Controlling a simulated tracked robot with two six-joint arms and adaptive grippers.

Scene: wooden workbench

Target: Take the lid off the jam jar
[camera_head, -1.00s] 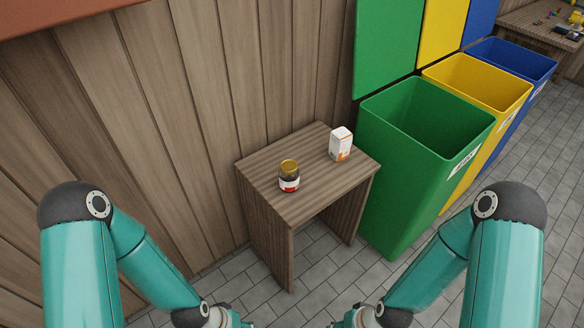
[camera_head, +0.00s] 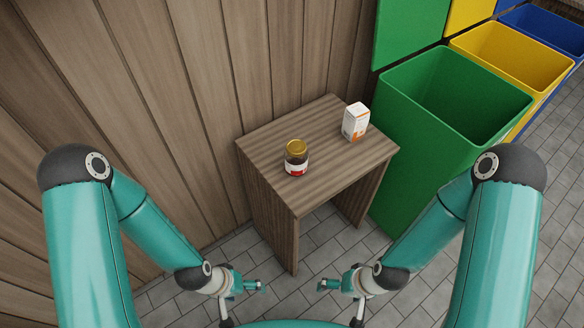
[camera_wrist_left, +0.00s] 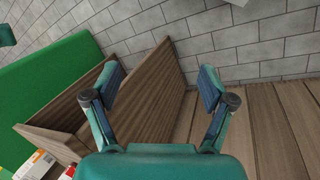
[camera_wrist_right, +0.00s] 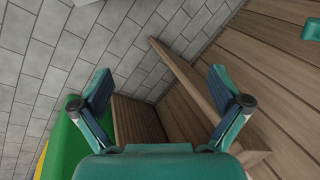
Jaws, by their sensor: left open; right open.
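The jam jar (camera_head: 296,161) stands upright on the small wooden table (camera_head: 340,119), with its gold lid (camera_head: 296,147) on top and a red and white label. My left gripper (camera_head: 262,287) is open and empty, low in front of the table; its two fingers also show spread apart in the left wrist view (camera_wrist_left: 160,80). My right gripper (camera_head: 322,284) is open and empty to its right, also low in front of the table, and its spread fingers show in the right wrist view (camera_wrist_right: 157,82). Neither gripper touches the jar. The jar's back side is hidden.
A white and orange carton (camera_head: 355,122) stands on the table behind and right of the jar. A green bin (camera_head: 400,160) stands close to the table's right side, with a yellow bin (camera_head: 540,62) and a blue bin beyond. A plank wall (camera_head: 170,90) rises behind the table.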

